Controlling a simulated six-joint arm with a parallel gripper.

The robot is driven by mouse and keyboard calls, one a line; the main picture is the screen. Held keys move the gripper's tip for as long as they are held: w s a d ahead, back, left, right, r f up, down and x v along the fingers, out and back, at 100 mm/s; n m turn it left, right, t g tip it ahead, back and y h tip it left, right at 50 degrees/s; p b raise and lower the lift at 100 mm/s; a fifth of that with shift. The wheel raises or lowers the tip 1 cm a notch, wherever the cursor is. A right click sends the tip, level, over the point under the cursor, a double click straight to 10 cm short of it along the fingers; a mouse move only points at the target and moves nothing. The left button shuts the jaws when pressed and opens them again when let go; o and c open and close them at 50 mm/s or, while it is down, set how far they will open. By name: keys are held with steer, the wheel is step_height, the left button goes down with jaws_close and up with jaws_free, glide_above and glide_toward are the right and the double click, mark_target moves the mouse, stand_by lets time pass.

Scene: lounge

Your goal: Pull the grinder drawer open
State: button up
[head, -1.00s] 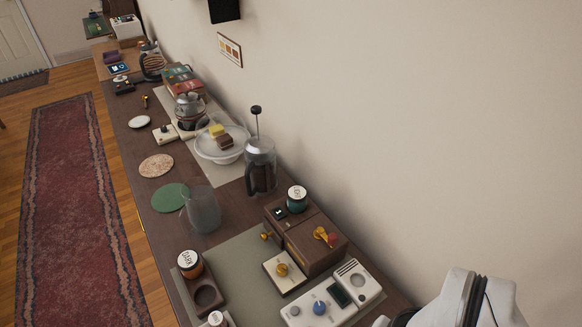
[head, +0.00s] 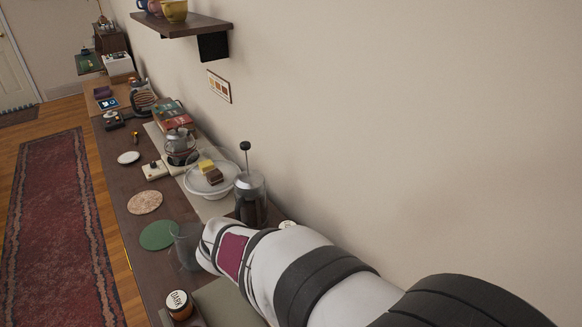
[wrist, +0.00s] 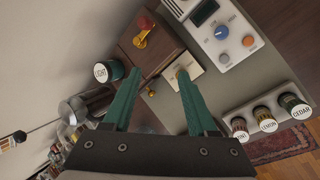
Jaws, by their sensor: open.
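The grinder (wrist: 158,42) is a brown wooden box with a brass crank and a red knob on top, in the upper middle of the wrist view. A small brass knob (wrist: 152,92) shows at its side, between my gripper's fingers in the picture and apparently untouched. How far the drawer stands out cannot be told. My gripper (wrist: 158,75) has two green fingers, open and empty, pointing toward the grinder. In the head view my arm hides the grinder and the gripper.
A white scale-like device (wrist: 222,32) and several lidded jars (wrist: 265,118) are close by. A French press (head: 250,198) and glass pitcher (head: 187,246) stand near my arm.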

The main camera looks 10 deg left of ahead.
steer(key=w+a+f+n+t+y, duration=0.15)
steer(key=a+f+n, duration=0.25)
steer(key=a+n, duration=0.5)
steer(key=w+f, duration=0.2)
steer(key=f, duration=0.2)
steer(key=w+f+m, duration=0.1)
steer(key=w+f, duration=0.2)
steer(key=f, duration=0.1)
steer(key=w+a+f+m, duration=0.1)
steer(key=w+f, duration=0.2)
steer(key=f, duration=0.1)
steer(key=shift+f, duration=0.3)
jaws_close()
steer(key=shift+d, duration=0.15)
